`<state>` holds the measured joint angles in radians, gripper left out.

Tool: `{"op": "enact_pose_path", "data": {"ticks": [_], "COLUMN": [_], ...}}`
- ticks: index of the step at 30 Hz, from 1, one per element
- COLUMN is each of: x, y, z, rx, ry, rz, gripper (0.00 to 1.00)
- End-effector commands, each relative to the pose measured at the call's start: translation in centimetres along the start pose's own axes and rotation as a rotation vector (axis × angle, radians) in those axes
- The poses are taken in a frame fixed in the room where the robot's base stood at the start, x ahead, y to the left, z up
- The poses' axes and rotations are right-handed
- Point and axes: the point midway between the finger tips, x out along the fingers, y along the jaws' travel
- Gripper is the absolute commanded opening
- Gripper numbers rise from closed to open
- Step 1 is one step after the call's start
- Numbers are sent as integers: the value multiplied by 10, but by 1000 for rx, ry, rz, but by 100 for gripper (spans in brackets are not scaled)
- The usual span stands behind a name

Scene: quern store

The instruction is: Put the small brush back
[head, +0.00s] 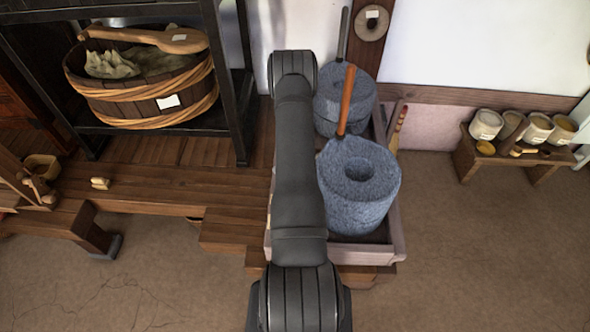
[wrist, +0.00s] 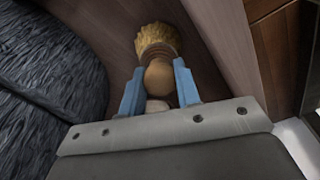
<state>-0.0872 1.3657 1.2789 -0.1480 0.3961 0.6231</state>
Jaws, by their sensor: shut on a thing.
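In the wrist view, my gripper (wrist: 159,68) has its two blue fingers shut on the small brush (wrist: 157,42). The brush has a tuft of straw-coloured bristles, a brown bound collar and a rounded wooden end between the fingers. The bristles point away from the camera, beside the inner side of a wooden tray; whether they touch it I cannot tell. In the head view my own arm hides the gripper and brush. The wooden tray (head: 396,238) there holds a grey stone quern (head: 360,200) with a hole on top.
A second quern (head: 345,100) stands behind, with an upright wooden handle (head: 347,98) nearby. A rope-bound tub (head: 140,100) sits left on a black shelf; a low bench (head: 520,150) with several pots stands right.

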Motion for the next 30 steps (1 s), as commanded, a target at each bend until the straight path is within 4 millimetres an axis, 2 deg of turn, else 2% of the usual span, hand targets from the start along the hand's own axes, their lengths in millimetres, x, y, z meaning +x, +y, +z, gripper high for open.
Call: {"op": "enact_pose_path", "data": {"ticks": [11,12,15,25,30], "x": [5,5,5,2,-14], "y": [0,0,0,0,-1], "z": [0,0,0,0,-2], "rx": [0,0,0,0,0], "ry": [1,1,1,1,3], "rz": [0,0,0,-1,-2], "gripper": [1,33,51,51,51]}}
